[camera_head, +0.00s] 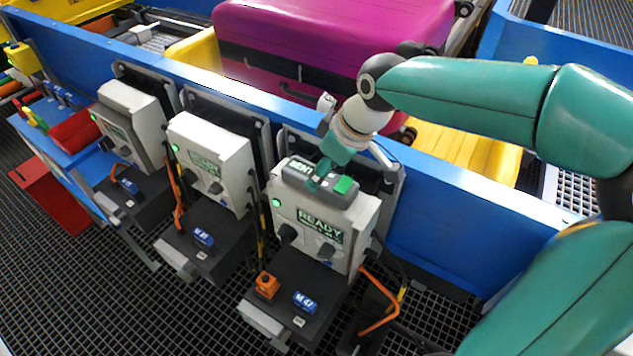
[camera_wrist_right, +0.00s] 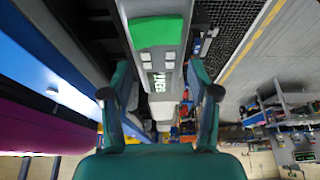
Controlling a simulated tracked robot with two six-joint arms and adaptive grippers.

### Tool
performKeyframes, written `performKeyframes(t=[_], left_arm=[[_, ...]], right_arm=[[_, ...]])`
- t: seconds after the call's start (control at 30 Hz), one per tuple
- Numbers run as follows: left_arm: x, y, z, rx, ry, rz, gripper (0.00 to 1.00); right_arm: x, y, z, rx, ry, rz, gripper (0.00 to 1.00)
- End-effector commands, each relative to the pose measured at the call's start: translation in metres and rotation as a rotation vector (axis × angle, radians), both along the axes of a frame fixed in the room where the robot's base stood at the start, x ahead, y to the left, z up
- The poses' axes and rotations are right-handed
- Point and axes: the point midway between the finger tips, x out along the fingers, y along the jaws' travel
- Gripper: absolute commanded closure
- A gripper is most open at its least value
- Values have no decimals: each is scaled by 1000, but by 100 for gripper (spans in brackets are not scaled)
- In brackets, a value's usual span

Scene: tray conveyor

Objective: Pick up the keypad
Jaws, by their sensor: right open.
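The keypad (camera_head: 326,188) is a grey oblong unit with a green button and a small lettered display. It lies on top of the nearest white control box (camera_head: 287,205) in the head view. My right gripper (camera_head: 322,172) is over the keypad, partly covering its middle. In the right wrist view the keypad (camera_wrist_right: 158,55) runs between the two spread teal fingers (camera_wrist_right: 159,85), with a visible gap on each side. The right gripper is open and holds nothing. My left gripper is not in view.
Two similar control boxes (camera_head: 208,160) stand to the left along the blue conveyor wall (camera_head: 430,195). A magenta suitcase (camera_head: 320,45) lies behind the wall. An orange block (camera_head: 267,285) sits on the dark shelf below. Cables hang beside the boxes.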

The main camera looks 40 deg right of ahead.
Motion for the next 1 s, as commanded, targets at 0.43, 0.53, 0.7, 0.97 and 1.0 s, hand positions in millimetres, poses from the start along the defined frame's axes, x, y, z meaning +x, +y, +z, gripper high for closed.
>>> performKeyframes(t=[0.43,0.53,0.7,0.97,1.0], left_arm=[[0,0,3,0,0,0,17],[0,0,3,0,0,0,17],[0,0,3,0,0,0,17],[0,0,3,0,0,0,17],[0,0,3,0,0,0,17]], right_arm=[[9,3,-28,0,0,-1,40],[9,3,-28,-1,0,-1,50],[9,3,-28,1,0,-2,78],[9,3,-27,0,-1,-2,97],[9,3,-27,0,-1,-2,97]])
